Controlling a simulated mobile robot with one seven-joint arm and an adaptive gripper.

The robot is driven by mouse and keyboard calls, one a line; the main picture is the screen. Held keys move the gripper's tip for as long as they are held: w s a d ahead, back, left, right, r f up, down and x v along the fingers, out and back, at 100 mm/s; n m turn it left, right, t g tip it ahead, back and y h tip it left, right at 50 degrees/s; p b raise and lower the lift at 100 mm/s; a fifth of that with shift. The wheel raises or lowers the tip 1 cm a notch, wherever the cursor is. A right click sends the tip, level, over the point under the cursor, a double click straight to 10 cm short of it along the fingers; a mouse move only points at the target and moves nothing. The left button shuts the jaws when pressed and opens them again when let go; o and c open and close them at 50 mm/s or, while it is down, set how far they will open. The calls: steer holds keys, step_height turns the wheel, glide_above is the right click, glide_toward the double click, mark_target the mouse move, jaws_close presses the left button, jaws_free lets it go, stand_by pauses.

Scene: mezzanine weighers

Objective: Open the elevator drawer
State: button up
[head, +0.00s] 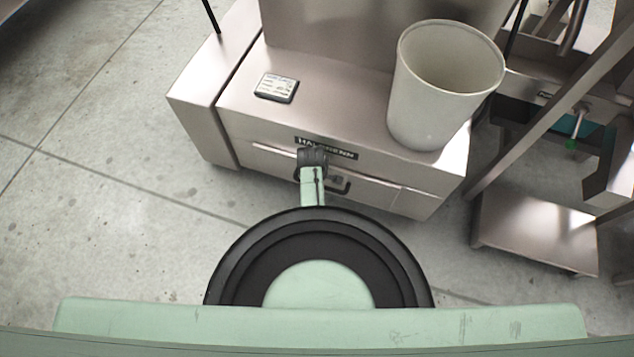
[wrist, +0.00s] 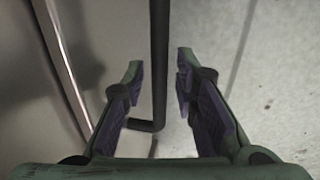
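The drawer (head: 385,194) is set in the front of a steel cabinet, below a dark name plate (head: 327,148). It looks shut. Its dark bar handle (head: 343,188) is partly hidden by my gripper (head: 313,158) in the head view. In the wrist view my gripper (wrist: 160,75) is open, with one finger on each side of the dark handle (wrist: 159,50). The bar runs between the fingertips and bends near its lower end. Gaps show between the bar and both fingers.
A pale bin (head: 408,110) stands on the cabinet top at the right, and a small labelled box (head: 276,87) lies at the left. A steel frame with a low platform (head: 535,235) stands to the right. The floor (head: 100,210) at the left is clear.

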jaws_close()
steer(key=shift+s, duration=0.1)
stand_by(0.6)
